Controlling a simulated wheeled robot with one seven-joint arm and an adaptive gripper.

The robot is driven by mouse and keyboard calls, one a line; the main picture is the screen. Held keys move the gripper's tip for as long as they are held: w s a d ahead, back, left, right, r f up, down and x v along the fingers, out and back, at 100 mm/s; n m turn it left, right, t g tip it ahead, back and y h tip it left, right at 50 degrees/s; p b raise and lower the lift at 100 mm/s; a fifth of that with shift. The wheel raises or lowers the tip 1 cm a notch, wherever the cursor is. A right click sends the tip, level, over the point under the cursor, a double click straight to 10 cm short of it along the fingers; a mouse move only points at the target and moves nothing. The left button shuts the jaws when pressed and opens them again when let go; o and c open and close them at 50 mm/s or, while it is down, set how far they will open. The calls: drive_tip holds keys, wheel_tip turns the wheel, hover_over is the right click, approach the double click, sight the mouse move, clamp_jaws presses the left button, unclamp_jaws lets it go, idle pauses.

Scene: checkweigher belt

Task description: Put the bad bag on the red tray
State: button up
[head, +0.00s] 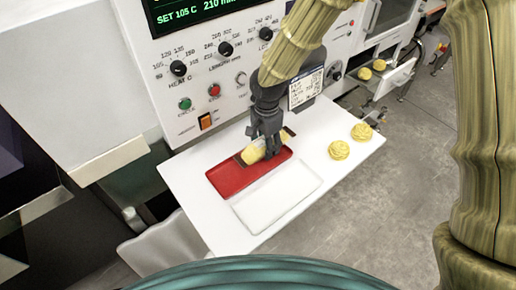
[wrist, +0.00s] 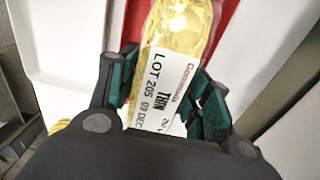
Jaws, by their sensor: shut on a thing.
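My gripper (head: 266,138) is shut on a yellow bag with a white label (wrist: 165,85). In the wrist view the bag lies between the two fingers, and its label shows "LOT 205" and "09 DEC". In the head view the bag (head: 252,153) is over the far part of the red tray (head: 232,180), partly hidden by the fingers. I cannot tell whether it touches the tray. The red tray lies on a white table and is otherwise empty.
An empty white tray (head: 275,199) lies beside the red one on the white table (head: 180,172). Two yellow round items (head: 339,150) sit at the table's right. A machine panel with knobs (head: 225,48) rises behind. More yellow items (head: 365,74) are on the machine at the back right.

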sight(258, 151)
drive_tip(key=shift+s+a+r, duration=0.2)
drive_tip(key=shift+s+a, duration=0.15)
drive_tip(key=shift+a, duration=0.05)
drive_tip(key=shift+s+a+r+p, duration=0.3)
drive_tip(key=shift+s+a, duration=0.2)
drive_tip(key=shift+s, duration=0.1)
drive_tip(key=f, duration=0.1)
drive_tip(key=f+p, duration=0.1)
drive_tip(key=w+f, duration=0.1)
drive_tip(key=shift+a, duration=0.3)
drive_tip(key=shift+s+d+f+p, duration=0.1)
drive_tip(key=shift+s+f+p, duration=0.25)
drive_tip(key=shift+f+p, duration=0.15)
drive_tip(key=shift+w+f, duration=0.15)
drive_tip(key=shift+w, duration=0.05)
drive_tip(key=shift+s+f, duration=0.1)
drive_tip(key=o, duration=1.2)
